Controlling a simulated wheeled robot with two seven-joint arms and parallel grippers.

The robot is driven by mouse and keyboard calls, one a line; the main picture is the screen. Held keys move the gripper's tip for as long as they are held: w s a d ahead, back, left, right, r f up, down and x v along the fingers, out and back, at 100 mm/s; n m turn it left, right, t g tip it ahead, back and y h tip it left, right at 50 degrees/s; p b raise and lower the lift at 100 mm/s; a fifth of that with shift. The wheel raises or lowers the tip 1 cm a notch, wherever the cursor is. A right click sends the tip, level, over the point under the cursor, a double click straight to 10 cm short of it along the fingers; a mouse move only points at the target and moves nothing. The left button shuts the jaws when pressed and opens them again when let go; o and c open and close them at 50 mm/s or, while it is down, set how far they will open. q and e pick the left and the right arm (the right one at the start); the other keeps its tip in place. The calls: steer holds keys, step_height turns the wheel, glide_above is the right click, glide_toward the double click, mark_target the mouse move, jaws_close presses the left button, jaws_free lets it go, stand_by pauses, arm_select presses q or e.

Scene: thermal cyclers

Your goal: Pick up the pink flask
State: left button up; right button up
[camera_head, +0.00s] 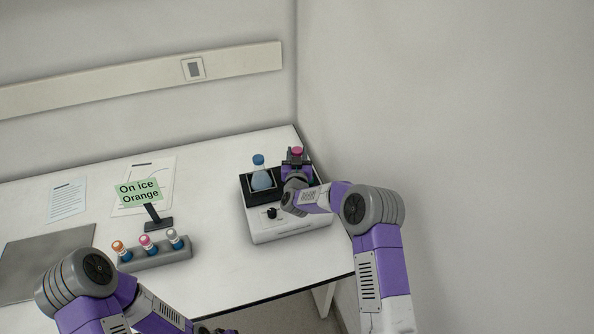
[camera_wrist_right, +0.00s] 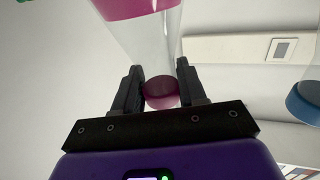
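The pink flask's cap (camera_head: 297,151) shows above my right gripper (camera_head: 296,165) at the right of the shaker-like device; the gripper hides most of its body in the head view. In the right wrist view the flask (camera_wrist_right: 145,40) appears upside down, with clear glass and pink liquid. Its dark pink cap (camera_wrist_right: 161,92) lies between the two fingers of my right gripper (camera_wrist_right: 160,85), which close in on both sides of it. Whether the flask is lifted cannot be told. My left arm comes in at the lower left; its fingers are not visible.
A blue flask (camera_head: 261,178) stands on the device (camera_head: 290,232), left of my right gripper. A grey rack (camera_head: 172,257) holds three small capped vials. A green sign (camera_head: 139,191) reads "On ice Orange". A wall stands close on the right.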

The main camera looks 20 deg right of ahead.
jaws_close()
steer(key=shift+r, duration=0.15)
